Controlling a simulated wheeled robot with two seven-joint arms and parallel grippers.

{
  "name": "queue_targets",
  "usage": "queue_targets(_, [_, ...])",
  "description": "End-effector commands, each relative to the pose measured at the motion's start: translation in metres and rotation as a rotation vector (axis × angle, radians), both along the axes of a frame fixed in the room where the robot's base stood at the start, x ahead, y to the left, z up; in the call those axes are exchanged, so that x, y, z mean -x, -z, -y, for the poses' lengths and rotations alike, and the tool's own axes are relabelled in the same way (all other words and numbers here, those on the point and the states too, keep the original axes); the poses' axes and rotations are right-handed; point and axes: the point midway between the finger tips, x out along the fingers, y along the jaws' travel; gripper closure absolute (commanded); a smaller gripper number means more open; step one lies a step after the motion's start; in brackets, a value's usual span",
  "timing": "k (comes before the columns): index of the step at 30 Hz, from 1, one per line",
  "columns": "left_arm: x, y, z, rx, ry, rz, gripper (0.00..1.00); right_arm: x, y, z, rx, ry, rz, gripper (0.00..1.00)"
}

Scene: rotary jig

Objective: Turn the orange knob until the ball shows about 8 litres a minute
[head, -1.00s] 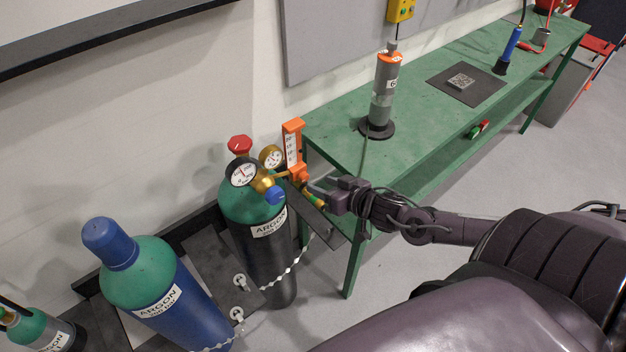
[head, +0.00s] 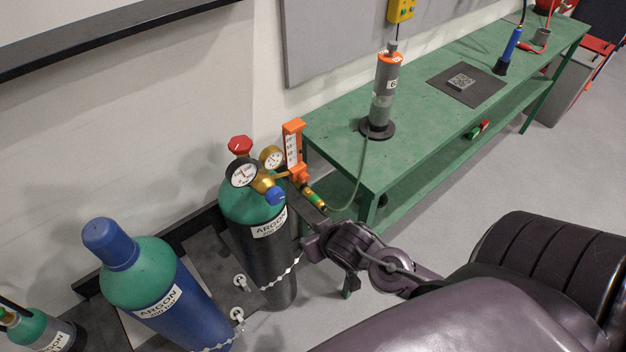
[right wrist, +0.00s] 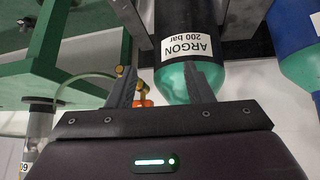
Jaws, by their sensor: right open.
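The orange flowmeter (head: 292,148) stands upright on the brass regulator (head: 262,183) of the middle argon cylinder (head: 268,262). Its scale faces the room, but the ball is too small to make out. An orange part at its foot (head: 300,176) looks like the knob; an orange piece also shows beside the left finger in the right wrist view (right wrist: 143,101). My right gripper (right wrist: 158,72) is open and empty, with the cylinder's green shoulder and label beyond its fingers. In the head view it is low beside the cylinder, below the flowmeter. My left gripper is out of view.
A red-topped valve (head: 240,145), two gauges and a blue knob (head: 275,196) crowd the regulator. A hose (head: 362,175) runs to the grey tube (head: 384,90) on the green bench (head: 440,110). A chain (head: 285,272) crosses the cylinder. A blue cylinder (head: 165,290) stands left.

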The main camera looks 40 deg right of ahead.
Motion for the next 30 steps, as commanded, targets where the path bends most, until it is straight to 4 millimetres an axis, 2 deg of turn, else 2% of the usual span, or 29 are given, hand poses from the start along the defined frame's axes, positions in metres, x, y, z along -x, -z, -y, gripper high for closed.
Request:
queue_targets(5, [0.0,0.003,0.0,0.0,0.0,0.0,0.64,0.019,0.012,-0.022,0.011,-0.053,-0.146,0.53])
queue_targets(15, [0.0,0.011,0.0,0.0,0.0,0.0,0.64,0.04,0.073,-0.046,0.012,-0.166,-0.334,0.53])
queue_targets(30, [0.0,0.021,0.0,0.0,0.0,0.0,0.64,0.057,0.169,-0.059,0.003,-0.224,-0.422,0.53])
